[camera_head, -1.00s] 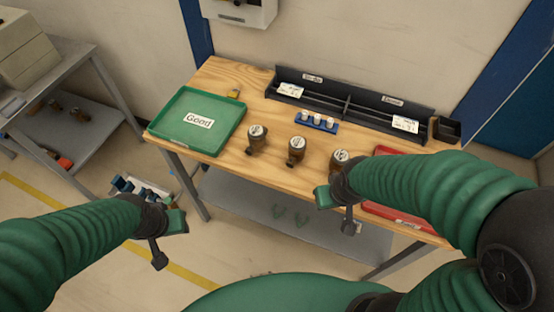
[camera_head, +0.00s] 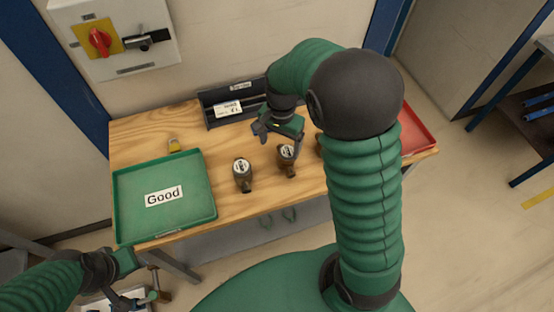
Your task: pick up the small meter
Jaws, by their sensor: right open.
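A green tray labelled "Good" (camera_head: 200,217) lies at the bench's left. A red tray (camera_head: 419,138) is at the right, partly hidden. A black divided bin (camera_head: 213,99) stands at the back. Bare wood (camera_head: 150,125) shows at the back left.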

